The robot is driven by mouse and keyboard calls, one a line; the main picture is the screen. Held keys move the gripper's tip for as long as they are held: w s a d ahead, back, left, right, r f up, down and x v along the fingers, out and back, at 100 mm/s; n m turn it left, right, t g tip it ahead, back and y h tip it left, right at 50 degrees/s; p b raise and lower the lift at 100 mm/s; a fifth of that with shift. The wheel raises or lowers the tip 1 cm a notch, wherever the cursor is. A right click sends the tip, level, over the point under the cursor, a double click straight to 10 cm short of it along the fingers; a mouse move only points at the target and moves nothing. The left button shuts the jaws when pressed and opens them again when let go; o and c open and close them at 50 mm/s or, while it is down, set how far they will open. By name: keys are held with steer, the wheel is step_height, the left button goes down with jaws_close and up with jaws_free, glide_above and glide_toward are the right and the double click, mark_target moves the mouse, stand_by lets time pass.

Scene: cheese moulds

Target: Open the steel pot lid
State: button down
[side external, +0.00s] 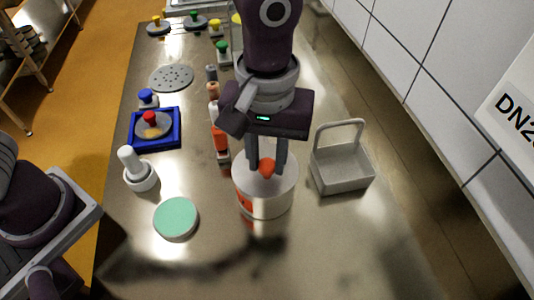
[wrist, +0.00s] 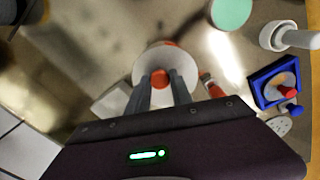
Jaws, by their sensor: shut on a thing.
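The steel pot (side external: 267,203) stands upright on the steel worktop, with an orange mark on its lower left side. Its pale round lid (side external: 284,180) has an orange-red knob (side external: 267,168) in the middle. My gripper (side external: 266,166) points down over the pot and its two fingers are shut on the knob. In the wrist view the knob (wrist: 160,79) lies between the fingertips above the lid (wrist: 150,62). The lid appears to sit on the pot; I cannot tell whether there is a gap under it.
A grey handled basket (side external: 342,168) stands close on the right. A green-topped round tub (side external: 176,218), a white knobbed piece (side external: 138,172) and a blue tray (side external: 156,140) with a red-knobbed lid are on the left. Bottles (side external: 221,143) stand behind the pot. The front worktop is clear.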

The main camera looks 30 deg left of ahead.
mark_target(266, 159)
steer(key=shift+r, duration=0.1)
stand_by(0.8)
steer(key=shift+w+a+r+g+h, duration=0.35)
steer(key=shift+r+g+h, duration=0.15)
steer(key=shift+g+h, duration=0.1)
steer(key=shift+w+a+r+g+h, duration=0.35)
steer(key=shift+r+g+h, duration=0.15)
steer(key=shift+h, duration=0.1)
steer(key=shift+w+a+r+g+h, duration=0.4)
steer(key=shift+w+a+g+h, duration=0.05)
steer(key=shift+g+h, duration=0.15)
steer(key=shift+w+a+r+g+h, duration=0.35)
steer(key=shift+w+a+g+h, duration=0.1)
steer(key=shift+g+h, duration=0.2)
steer(key=shift+w+a+r+g+h, duration=0.35)
steer(key=shift+w+a+g+h, duration=0.4)
steer(key=shift+g+h, duration=0.25)
steer(key=w+a+f+g+h, duration=0.1)
steer(key=w+a+g+h, duration=0.4)
steer(key=g+h, duration=0.1)
steer(key=shift+w+a+f+g, duration=0.15)
steer(key=shift+f+g, duration=0.2)
steer(key=shift+h, duration=0.25)
